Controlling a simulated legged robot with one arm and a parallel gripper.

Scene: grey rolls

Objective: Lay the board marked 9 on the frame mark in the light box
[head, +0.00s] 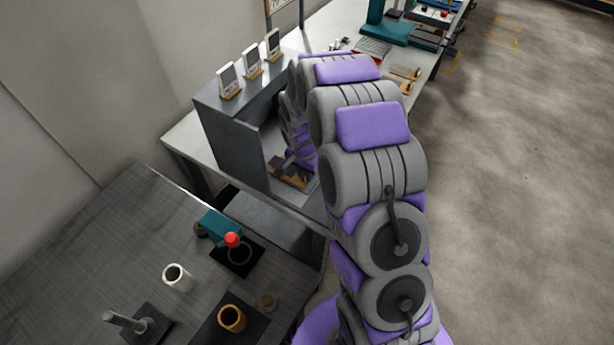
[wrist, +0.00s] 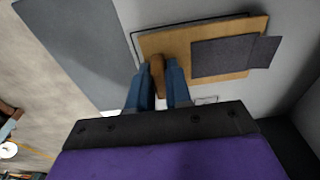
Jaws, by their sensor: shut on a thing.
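My gripper (wrist: 159,75) has its blue fingers closed on the brown handle of a tan wooden board (wrist: 168,42) with a dark grey panel. No number is readable on it. A thin black outline, the frame mark (wrist: 134,42), shows along the board's left and upper edges; the board covers most of it. I cannot tell whether the board touches the floor or hovers just above it. In the head view, the grey light box (head: 231,148) stands on a bench, with the board (head: 291,181) at its open side. My arm hides part of the opening.
Several white cards on wooden stands (head: 252,65) top the box.

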